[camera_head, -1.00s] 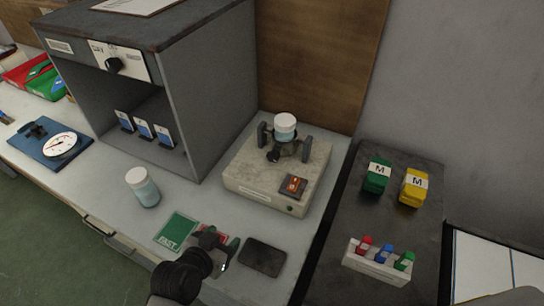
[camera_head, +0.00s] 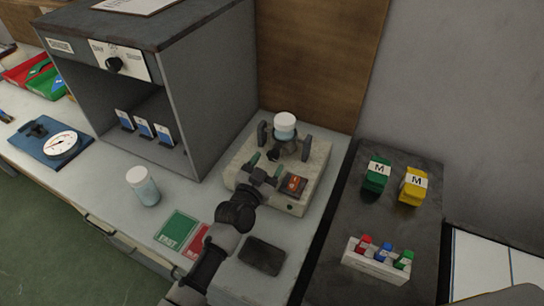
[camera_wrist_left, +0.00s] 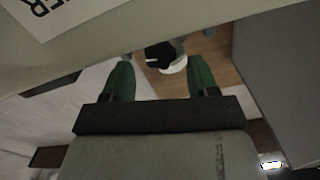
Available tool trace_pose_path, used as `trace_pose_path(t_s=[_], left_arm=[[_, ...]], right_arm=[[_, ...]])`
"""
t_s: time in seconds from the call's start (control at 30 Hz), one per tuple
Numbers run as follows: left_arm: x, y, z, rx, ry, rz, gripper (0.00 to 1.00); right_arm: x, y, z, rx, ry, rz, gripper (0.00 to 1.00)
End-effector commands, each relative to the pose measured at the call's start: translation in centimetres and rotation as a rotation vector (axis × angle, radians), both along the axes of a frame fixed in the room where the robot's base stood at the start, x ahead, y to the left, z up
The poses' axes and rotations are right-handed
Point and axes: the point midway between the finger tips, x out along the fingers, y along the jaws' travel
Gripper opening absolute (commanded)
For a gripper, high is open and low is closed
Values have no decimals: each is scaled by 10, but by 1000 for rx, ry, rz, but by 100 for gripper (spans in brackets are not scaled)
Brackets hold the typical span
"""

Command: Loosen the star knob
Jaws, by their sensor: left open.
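The star knob (camera_head: 273,155) is the small black knob on the front of the dark clamp. The clamp holds a white-lidded jar (camera_head: 285,127) on top of the pale box-shaped device (camera_head: 248,188). My left gripper (camera_head: 266,166) is open just in front of the knob, above the device's near side. In the left wrist view a black knob with a white mark (camera_wrist_left: 160,54) shows beyond and between the green fingertips (camera_wrist_left: 160,70). The fingers appear apart from it. My right gripper is not in view.
A red switch (camera_head: 294,185) sits on the device, right of my gripper. A grey cabinet (camera_head: 215,85) stands at the left.

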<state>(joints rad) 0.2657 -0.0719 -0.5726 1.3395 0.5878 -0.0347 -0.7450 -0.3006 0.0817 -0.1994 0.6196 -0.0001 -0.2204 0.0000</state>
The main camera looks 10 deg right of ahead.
Motion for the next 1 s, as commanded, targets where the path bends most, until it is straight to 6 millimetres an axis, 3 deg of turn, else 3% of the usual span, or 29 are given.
trace_pose_path(t_s=[0.23, 0.6, 0.9, 1.0], left_arm=[[23, -16, 0, 1, 0, -1, 59], [27, -18, 0, 0, 0, 0, 59], [27, -18, 0, 0, 0, -1, 13], [27, -18, 0, 0, 2, -1, 12]], right_arm=[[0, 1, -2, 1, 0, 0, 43], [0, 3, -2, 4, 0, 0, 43], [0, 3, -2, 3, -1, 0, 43], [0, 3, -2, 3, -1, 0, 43]])
